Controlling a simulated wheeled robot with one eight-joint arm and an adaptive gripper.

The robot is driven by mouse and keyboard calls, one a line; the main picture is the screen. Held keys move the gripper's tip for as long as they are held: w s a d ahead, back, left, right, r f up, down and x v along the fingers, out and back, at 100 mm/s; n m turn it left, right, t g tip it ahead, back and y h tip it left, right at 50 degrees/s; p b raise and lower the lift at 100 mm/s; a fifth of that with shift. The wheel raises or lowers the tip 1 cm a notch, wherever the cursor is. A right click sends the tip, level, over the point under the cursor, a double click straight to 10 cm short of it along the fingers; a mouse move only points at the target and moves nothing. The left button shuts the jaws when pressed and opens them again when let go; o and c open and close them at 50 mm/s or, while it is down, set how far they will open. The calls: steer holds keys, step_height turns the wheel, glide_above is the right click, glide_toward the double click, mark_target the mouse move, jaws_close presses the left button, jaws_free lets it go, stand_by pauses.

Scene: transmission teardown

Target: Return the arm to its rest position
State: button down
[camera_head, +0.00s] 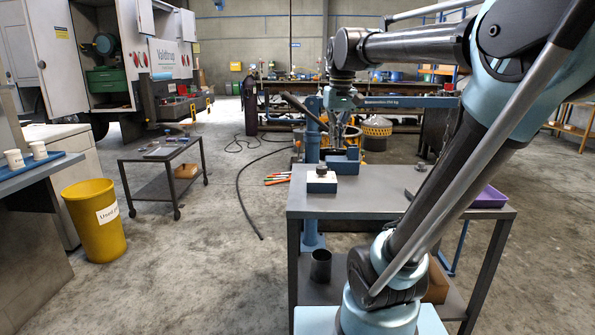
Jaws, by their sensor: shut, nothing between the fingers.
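My arm rises from its light blue base at the lower right, bends at the upper right and reaches left across the top of the picture. Its wrist hangs down, and my gripper (338,132) points downward above the far left part of the grey metal table (385,190). The gripper is small in the picture and overlaps the blue equipment behind it. It is shut and I see nothing held in it. My arm hides part of the table's right side.
A purple tray (490,197) lies at the right. A blue hoist beam (410,102) is behind. A yellow bin (95,220) and a cart (160,155) stand left.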

steer(key=s+d+f+m, duration=0.1)
steer(key=s+d+f, duration=0.1)
steer(key=s+f, duration=0.3)
steer(key=s+d+f, duration=0.2)
steer(key=s+f, duration=0.4)
steer(key=f, duration=0.6)
steer(key=s+d+f+m+t, duration=0.1)
steer(key=s+d+f, duration=0.2)
steer(key=s+f, duration=0.3)
step_height(320, 180, down, 4)
steer(key=shift+r+m, duration=0.25)
steer(key=shift+m, duration=0.05)
steer(key=shift+d, duration=0.1)
steer(key=shift+w+f, duration=0.2)
steer(key=shift+w, duration=0.25)
